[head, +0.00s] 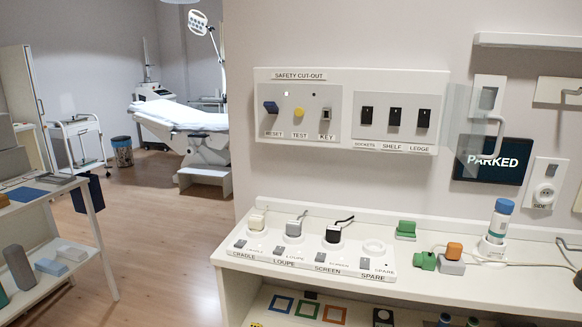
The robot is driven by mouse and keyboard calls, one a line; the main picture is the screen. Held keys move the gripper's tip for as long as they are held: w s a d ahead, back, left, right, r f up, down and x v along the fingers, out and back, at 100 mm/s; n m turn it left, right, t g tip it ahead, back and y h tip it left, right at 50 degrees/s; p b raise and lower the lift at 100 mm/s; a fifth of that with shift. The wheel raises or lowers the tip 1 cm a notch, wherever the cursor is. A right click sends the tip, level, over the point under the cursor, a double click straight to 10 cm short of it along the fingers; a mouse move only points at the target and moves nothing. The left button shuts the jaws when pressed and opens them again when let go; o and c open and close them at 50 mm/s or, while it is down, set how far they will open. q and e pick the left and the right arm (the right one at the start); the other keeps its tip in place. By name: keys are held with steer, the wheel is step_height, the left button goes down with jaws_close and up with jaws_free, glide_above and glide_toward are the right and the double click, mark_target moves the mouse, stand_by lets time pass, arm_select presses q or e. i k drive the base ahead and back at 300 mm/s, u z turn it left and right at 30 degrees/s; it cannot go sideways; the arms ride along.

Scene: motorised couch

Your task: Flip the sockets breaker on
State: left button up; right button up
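The sockets breaker (366,115) is a black switch above the label SOCKETS on the white wall panel (350,77). The shelf breaker (395,117) and the ledge breaker (423,118) stand to its right. I cannot tell which way the levers sit. A clear cover (458,112) with a pale handle stands out at the right end of the panel, clear of the breaker fronts. On the panel's left, under SAFETY CUT-OUT, are a blue RESET control (271,107), a yellow TEST button (299,112) and a KEY switch (325,114). Neither gripper is in view.
A ledge (230,259) below the panel holds a socket strip (262,249) with several plugs, green and orange blocks and a blue-capped bottle (501,220). A dark screen reads PARKED (505,164). A shelf unit stands left; open floor (165,220) lies between.

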mark_target(366, 118)
steer(key=z, duration=2.15)
steer(key=i, duration=1.5)
steer(key=u, duration=2)
